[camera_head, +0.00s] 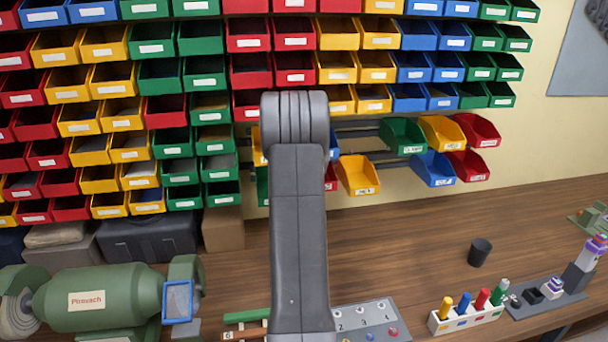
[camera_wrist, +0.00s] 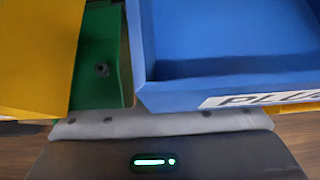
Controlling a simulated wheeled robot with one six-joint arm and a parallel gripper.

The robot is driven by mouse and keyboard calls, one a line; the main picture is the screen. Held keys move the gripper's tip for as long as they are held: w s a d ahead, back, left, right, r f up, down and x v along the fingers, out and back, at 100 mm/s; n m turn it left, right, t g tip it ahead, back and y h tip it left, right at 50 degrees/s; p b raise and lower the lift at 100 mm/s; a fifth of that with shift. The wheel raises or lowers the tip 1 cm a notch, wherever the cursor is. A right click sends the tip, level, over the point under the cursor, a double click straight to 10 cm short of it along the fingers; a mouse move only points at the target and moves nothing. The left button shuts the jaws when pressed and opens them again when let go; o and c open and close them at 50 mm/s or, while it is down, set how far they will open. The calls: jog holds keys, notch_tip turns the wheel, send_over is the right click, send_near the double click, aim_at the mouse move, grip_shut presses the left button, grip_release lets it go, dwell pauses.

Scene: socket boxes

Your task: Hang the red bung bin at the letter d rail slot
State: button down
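Two red bins hang at the right end of the rails in the head view, an upper one (camera_head: 477,130) and a lower one (camera_head: 467,166). A sliver of another red bin (camera_head: 331,178) shows beside my arm. Their labels are too small to read, so I cannot tell which is the bung bin. The rails (camera_head: 362,131) show bare right of my arm; no letter d is legible. My arm hides my gripper in the head view. In the wrist view a dark housing with a green light fills the bottom, but no fingertips show, nor anything held.
In the wrist view a blue bin (camera_wrist: 230,45) labelled "PLU…" is very close, with a green bin (camera_wrist: 98,60) and a yellow surface (camera_wrist: 35,50) to its left. Yellow (camera_head: 357,175) and blue (camera_head: 433,168) bins hang right of my arm. A dark cup (camera_head: 480,252) stands on the bench.

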jog(key=shift+f, duration=0.1)
dwell(0.3)
jog(key=shift+f, duration=0.5)
jog(key=shift+f, duration=0.1)
jog(key=shift+f, duration=0.25)
jog(key=shift+f+t+b, duration=0.3)
jog(key=shift+f+b, duration=0.3)
jog(key=shift+b, duration=0.65)
dwell(0.3)
jog(key=c, duration=2.1)
grip_release()
jog(key=shift+s, duration=0.1)
jog(key=o, duration=0.5)
